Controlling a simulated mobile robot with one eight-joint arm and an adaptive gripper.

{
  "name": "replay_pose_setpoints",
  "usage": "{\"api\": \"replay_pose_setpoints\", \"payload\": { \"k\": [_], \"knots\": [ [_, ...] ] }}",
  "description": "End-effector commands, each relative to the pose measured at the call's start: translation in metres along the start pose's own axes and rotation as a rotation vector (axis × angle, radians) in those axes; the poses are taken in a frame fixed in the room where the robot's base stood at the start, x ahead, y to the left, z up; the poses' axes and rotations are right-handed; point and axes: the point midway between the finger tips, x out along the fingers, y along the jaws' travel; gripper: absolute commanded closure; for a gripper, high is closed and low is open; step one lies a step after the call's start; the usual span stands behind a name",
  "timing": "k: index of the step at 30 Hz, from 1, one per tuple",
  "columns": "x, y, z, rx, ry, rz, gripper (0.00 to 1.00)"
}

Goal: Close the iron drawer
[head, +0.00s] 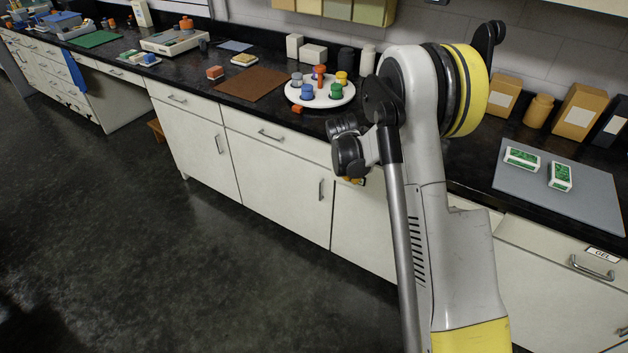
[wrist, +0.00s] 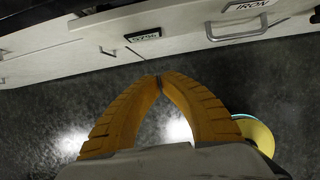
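The iron drawer is at the upper right of the wrist view, marked by a label reading IRON (wrist: 250,5). Its metal handle (wrist: 237,30) is below the label in the picture. How far the drawer stands out cannot be told, as its upper part is cut off by the frame. My gripper (wrist: 158,80) has its two orange fingers meeting at the tips with nothing between them. In the picture the fingertips lie below and left of the handle, apart from it. In the head view my gripper (head: 352,181) shows small in front of the cabinets, and the IRON label is not visible.
Another labelled front (wrist: 143,36) with a handle lies left of the iron drawer. A drawer labelled GEL (head: 601,254) is at the right of the head view. A white round tray (head: 340,101) and a grey mat (head: 590,200) lie on the dark counter. The floor (head: 170,240) is clear.

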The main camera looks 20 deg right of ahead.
Motion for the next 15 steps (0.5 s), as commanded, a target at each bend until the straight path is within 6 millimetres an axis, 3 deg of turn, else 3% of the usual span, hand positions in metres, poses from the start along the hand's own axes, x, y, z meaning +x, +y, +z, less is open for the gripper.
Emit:
{"api": "replay_pose_setpoints", "payload": {
  "k": [2,5,15],
  "knots": [
    [0.004,-0.011,0.003,0.007,-0.001,-0.003,1.0],
    [0.013,-0.012,0.003,0.007,-0.001,-0.003,1.0],
    [0.083,-0.011,0.001,0.006,0.0,-0.003,1.0]
  ]
}}
